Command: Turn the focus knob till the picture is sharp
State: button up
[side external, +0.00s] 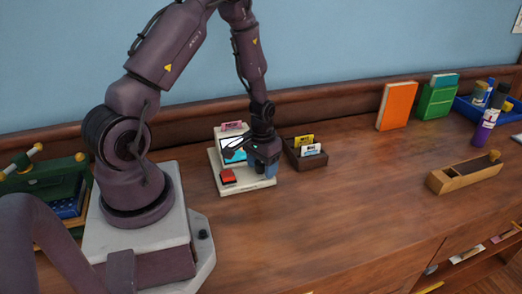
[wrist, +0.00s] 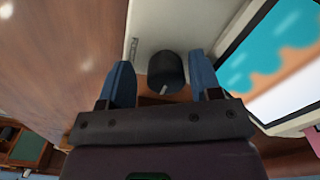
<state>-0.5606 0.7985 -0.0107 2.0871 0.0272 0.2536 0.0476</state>
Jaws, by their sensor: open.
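The picture device (side external: 243,186) is a cream box with a screen, standing on the wooden top right of my base. Its screen (side external: 234,149) is partly covered by my gripper in the side view; in the wrist view the screen (wrist: 270,65) shows teal and pale shapes with soft edges. The focus knob (wrist: 166,72) is a dark cylinder with a light pointer mark, on the cream face beside the screen. My gripper (wrist: 160,80) is open, its two blue fingers on either side of the knob, with a gap visible at each side. The knob is hidden in the side view.
A red button (side external: 228,176) is on the device's front left. A dark card box (side external: 306,153) stands close right of it. The middle front top is clear.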

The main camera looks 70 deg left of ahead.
aim_at(262, 163)
jog(key=n, duration=0.3)
jog(key=shift+s+n, duration=0.1)
jog(key=shift+n, duration=0.3)
jog(key=n, duration=0.5)
jog(key=shift+n, duration=0.3)
jog(key=n, duration=0.8)
notch_tip(262, 163, up, 13)
jog(key=s+d+r+m+t, duration=0.1)
jog(key=s+d+r+m, duration=0.1)
jog(key=d+r+m, duration=0.4)
jog(key=s+d+r+m+t, duration=0.1)
jog(key=s+d+r+m, duration=0.2)
jog(key=d+r+m, duration=0.4)
jog(key=m, duration=0.6)
jog(key=shift+s+d+r, duration=0.25)
jog(key=shift+d, duration=0.15)
